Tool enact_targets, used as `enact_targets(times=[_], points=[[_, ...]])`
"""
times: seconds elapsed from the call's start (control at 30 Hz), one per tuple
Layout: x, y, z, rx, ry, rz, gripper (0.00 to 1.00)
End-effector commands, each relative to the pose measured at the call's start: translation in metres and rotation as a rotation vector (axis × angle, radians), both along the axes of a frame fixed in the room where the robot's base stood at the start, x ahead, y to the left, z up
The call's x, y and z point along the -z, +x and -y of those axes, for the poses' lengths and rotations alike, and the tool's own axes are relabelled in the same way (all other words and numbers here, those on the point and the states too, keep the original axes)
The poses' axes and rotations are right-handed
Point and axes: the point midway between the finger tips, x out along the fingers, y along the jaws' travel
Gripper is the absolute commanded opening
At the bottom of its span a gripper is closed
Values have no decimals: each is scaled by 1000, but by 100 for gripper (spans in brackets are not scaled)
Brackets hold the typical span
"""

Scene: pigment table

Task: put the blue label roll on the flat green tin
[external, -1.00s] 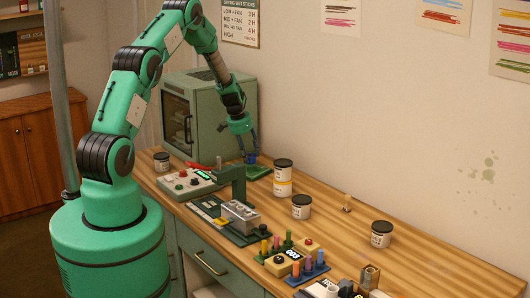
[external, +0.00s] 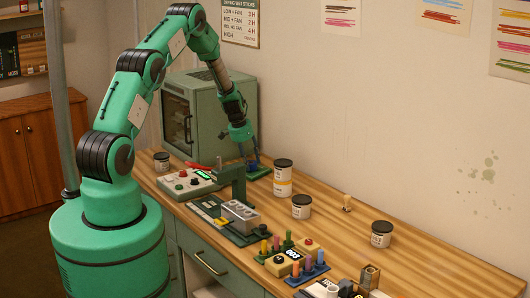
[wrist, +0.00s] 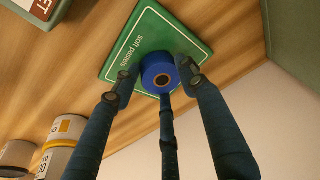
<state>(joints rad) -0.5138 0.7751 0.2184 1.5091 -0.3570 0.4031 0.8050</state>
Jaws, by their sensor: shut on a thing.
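The blue label roll (wrist: 156,70) is between the fingers of my gripper (wrist: 160,82) in the wrist view, with its round face and centre hole showing. The flat green tin (wrist: 192,37), marked "soft pastels", lies on the table right behind the roll. In the external view my gripper (external: 250,162) is low over the green tin (external: 261,172) and hides most of the roll. My gripper is shut on the roll. I cannot tell whether the roll touches the tin.
Two stacked jars (external: 283,180) stand just right of the tin, with another jar (external: 301,207) nearer. A green press (external: 238,185) stands in front. The grey-green cabinet (external: 195,110) is behind to the left.

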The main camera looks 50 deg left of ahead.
Motion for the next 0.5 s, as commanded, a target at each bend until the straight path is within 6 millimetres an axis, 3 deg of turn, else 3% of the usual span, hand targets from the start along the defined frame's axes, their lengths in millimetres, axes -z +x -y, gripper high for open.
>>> enact_targets(times=[0.37, 0.4, 0.5], points=[[2, 0, 0, 0, 0, 0, 16], [2, 0, 0, 0, 0, 0, 46], [2, 0, 0, 0, 0, 0, 62]])
